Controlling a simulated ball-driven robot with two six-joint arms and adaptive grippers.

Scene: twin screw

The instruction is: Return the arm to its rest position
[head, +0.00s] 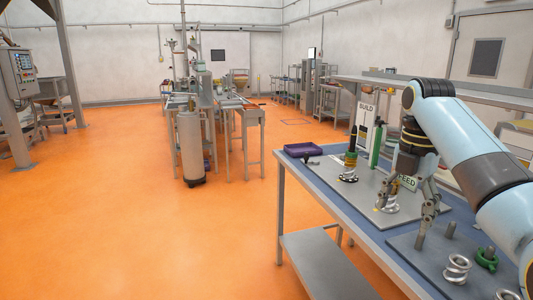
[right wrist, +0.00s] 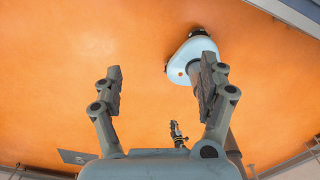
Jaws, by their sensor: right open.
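My right arm reaches in from the right in the head view. Its gripper (head: 401,222) points down over the blue-topped table (head: 360,225), with its fingers apart. A silver ringed part (head: 391,204) shows near the fingers on a grey board (head: 365,192); I cannot tell whether they touch it. In the right wrist view the gripper (right wrist: 160,72) is open, with nothing between the fingers and orange floor behind. My left gripper is not in view.
A stacked black, yellow and silver part (head: 349,168) and a purple tray (head: 302,150) are on the table. A silver spool (head: 456,269) and green ring (head: 487,260) are near the right arm. Orange floor (head: 150,235) left of the table is clear.

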